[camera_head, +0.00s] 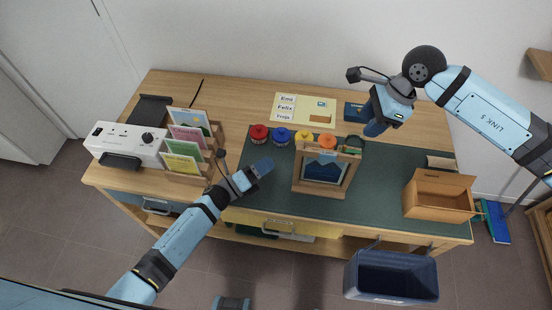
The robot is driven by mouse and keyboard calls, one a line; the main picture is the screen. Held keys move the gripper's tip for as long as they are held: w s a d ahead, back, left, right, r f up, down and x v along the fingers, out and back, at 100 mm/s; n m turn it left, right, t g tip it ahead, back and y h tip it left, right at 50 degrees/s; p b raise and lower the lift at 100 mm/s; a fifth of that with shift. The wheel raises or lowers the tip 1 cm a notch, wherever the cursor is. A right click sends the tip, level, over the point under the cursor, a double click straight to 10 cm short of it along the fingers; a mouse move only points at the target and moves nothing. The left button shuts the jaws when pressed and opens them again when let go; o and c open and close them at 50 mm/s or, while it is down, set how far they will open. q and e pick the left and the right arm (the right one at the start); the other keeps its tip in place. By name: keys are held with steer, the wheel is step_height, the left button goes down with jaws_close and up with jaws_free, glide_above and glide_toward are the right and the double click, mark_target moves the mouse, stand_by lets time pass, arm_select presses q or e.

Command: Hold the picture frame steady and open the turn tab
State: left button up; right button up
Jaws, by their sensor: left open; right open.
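The picture frame (298,179) has a wooden border around a dark blue picture and stands on the green desk mat, right of the middle. A turn tab on it is too small to make out. My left gripper (264,166) is open and empty, a short way left of the picture frame. My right gripper (373,128) is open and empty, above the desk to the upper right of the picture frame, pointing down. Neither gripper touches the frame.
Red, blue, yellow and orange round items (281,136) stand behind the frame. A cardboard box (437,208) sits at right on the mat (380,190). A card rack (190,178) and white machine (125,143) stand at left. A navy bin (391,275) is in front of the desk.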

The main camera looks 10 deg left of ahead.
mark_target(301, 164)
arm_select(q)
steer(key=shift+w+d+f+m+g+h, duration=0.25)
steer(key=shift+w+d+m+g+h, duration=0.25)
steer(key=shift+d+m+g, duration=2.25)
steer(key=shift+w+d+f+m+g+h, duration=0.4)
steer(key=shift+m+g, duration=1.4)
steer(key=shift+m, duration=2.45)
steer(key=shift+w+d+f+m+g+h, duration=0.1)
steer(key=shift+w+d+m+g+h, duration=0.5)
steer(key=shift+d+m+g, duration=2.2)
steer(key=shift+w+a+m+t, duration=0.1)
steer(key=shift+a+m+t, duration=0.55)
steer(key=shift+a, duration=0.25)
